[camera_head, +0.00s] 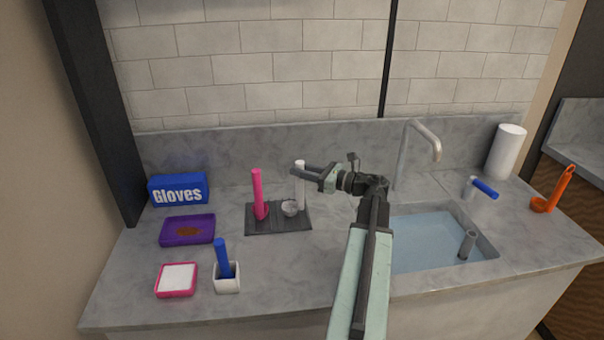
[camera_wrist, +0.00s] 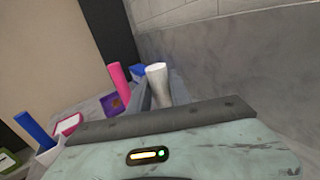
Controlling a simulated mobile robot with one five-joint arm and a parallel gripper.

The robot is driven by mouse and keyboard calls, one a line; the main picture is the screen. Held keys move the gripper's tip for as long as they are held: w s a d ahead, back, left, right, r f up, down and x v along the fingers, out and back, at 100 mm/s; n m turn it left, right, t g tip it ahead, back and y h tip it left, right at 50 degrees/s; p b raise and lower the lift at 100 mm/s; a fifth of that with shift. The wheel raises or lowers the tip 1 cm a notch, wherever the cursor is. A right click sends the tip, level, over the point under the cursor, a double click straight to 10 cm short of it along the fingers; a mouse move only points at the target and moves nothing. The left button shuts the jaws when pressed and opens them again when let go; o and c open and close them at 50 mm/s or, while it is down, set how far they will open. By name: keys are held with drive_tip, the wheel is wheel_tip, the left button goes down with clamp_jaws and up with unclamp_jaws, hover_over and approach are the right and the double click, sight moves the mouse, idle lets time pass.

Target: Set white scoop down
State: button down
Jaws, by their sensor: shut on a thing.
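The white scoop (camera_head: 300,196) is upright, with its handle at the top and its round bowl low over the dark mat (camera_head: 264,232). My gripper (camera_head: 298,172) is shut on the handle near its top. In the wrist view the white handle (camera_wrist: 157,80) shows between my two fingers. The bowl is at the mat's surface or just above it; I cannot tell if it touches. A pink scoop (camera_head: 257,190) stands upright on the left part of the same mat, a little apart from the white one.
A blue gloves box (camera_head: 178,190), purple tray (camera_head: 187,231), pink-rimmed dish (camera_head: 177,280) and white holder (camera_head: 227,284) with a blue handle stand left. A water-filled sink (camera_head: 430,240) with a faucet (camera_head: 404,155) is right. An orange scoop (camera_head: 556,190) and white roll (camera_head: 507,150) stand beyond it.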

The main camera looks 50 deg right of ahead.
drive_tip(key=shift+f, duration=0.15)
drive_tip(key=c, duration=1.2)
unclamp_jaws()
drive_tip(key=v, duration=1.2)
